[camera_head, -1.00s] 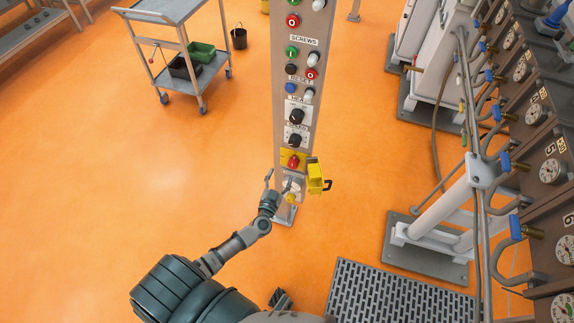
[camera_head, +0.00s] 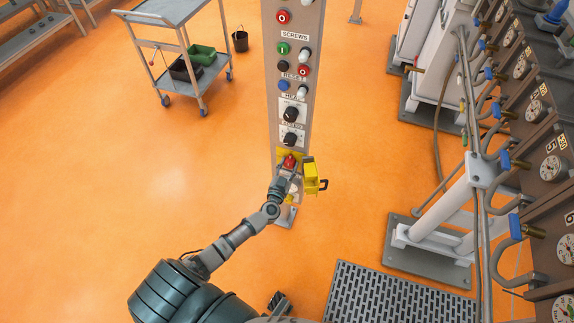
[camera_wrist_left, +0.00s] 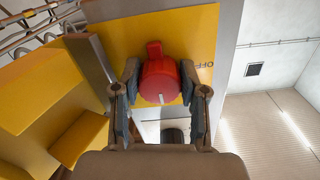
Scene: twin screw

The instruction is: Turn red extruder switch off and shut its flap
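The red switch (camera_head: 290,161) sits on a yellow plate low on the grey control column. In the left wrist view the red switch (camera_wrist_left: 160,80) has a tab pointing up and a white mark at its lower edge. An "OFF" label (camera_wrist_left: 206,65) is to its right. My left gripper (camera_head: 285,174) is at the switch. In the wrist view my left gripper (camera_wrist_left: 160,68) is open, one finger on each side of the knob; firm contact cannot be told. The yellow flap (camera_head: 311,177) stands open at the column's right side; the flap (camera_wrist_left: 40,100) fills the wrist view's left.
Knobs and buttons (camera_head: 290,114) line the column above the switch. A grey cart (camera_head: 180,50) stands at the back left. Pipes and gauges (camera_head: 520,150) fill the right side. A floor grate (camera_head: 390,295) lies at the front.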

